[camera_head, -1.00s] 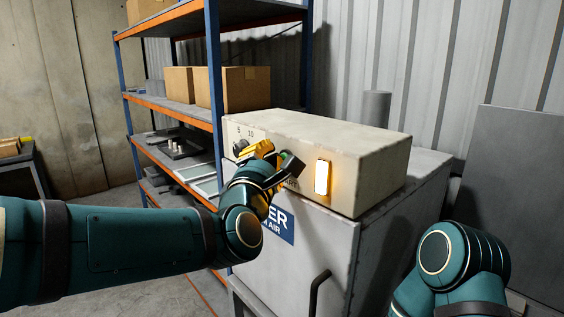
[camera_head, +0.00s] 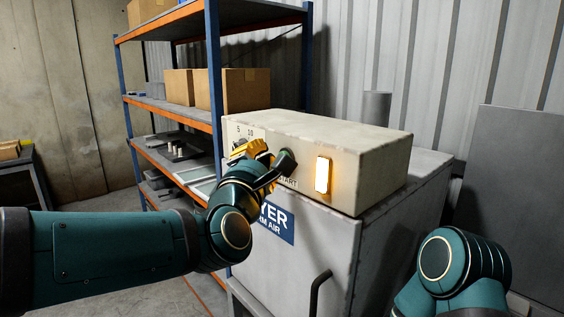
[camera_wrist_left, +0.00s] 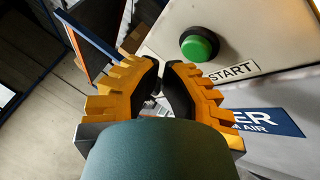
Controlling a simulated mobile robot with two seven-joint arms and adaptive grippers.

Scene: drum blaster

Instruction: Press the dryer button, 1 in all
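The dryer's cream control box (camera_head: 360,150) sits on the grey dryer cabinet (camera_head: 300,262). A round green button (camera_wrist_left: 199,45) with a dark collar shows in the left wrist view, above the START label (camera_wrist_left: 232,71). In the head view my left gripper (camera_head: 274,158) is in front of the box's face, and I cannot clearly make out the button there. In the left wrist view the gripper's yellow fingers (camera_wrist_left: 163,66) have their dark pads nearly together, with nothing between them. The button lies beyond the fingertips and to their right, apart in that picture. My right gripper is out of view.
A lit lamp with an orange frame (camera_head: 323,175) is on the box's face, right of my gripper. A door handle (camera_head: 318,292) sticks out below. Blue and orange shelving (camera_head: 213,90) with cardboard boxes (camera_head: 245,88) stands at left.

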